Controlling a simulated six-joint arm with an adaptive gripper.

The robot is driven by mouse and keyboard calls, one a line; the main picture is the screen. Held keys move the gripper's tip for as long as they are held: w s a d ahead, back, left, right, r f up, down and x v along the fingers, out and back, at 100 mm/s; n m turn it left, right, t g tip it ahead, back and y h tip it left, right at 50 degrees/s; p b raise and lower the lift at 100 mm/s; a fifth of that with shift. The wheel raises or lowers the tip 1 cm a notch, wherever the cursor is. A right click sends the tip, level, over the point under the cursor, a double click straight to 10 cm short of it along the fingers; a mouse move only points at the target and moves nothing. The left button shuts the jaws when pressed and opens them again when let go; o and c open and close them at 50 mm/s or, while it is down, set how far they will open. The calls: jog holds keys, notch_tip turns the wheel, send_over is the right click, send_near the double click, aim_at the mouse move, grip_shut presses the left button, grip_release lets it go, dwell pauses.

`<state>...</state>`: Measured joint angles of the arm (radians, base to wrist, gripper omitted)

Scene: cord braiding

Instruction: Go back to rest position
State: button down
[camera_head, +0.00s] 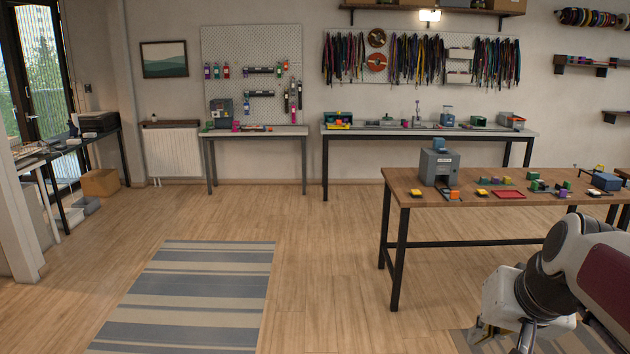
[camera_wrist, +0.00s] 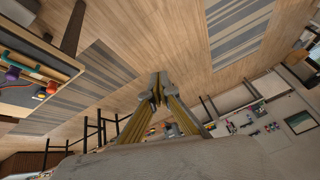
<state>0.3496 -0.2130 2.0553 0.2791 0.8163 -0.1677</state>
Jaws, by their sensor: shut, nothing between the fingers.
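My gripper (camera_wrist: 158,88) is in the middle of the wrist view. Its two fingers come together at the tips, with nothing between them. Bare wood floor lies behind the fingertips there. In the head view my arm is at the lower right, in front of the wooden work table (camera_head: 400,188) and lower than its top. The gripper end points downward near the bottom edge of the head view, where its fingers are partly cut off or hidden. It touches nothing that I can see.
A grey machine (camera_head: 439,167), a red tray (camera_head: 508,194) and several small coloured parts stand on the work table. The table edge (camera_wrist: 60,62) shows at the left of the wrist view. A striped rug (camera_head: 195,290) lies on the open floor. Benches stand along the back wall.

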jog(key=s+a+f+n, duration=0.2)
jog(key=s+a, duration=0.2)
jog(key=s, duration=0.5)
jog(key=s+a+f+n, duration=0.1)
jog(key=s+a+f, duration=0.2)
jog(key=s, duration=0.6)
jog(key=shift+s+a+f+n+g, duration=0.2)
jog(key=shift+s+a+n+g, duration=0.15)
jog(key=shift+a, duration=0.75)
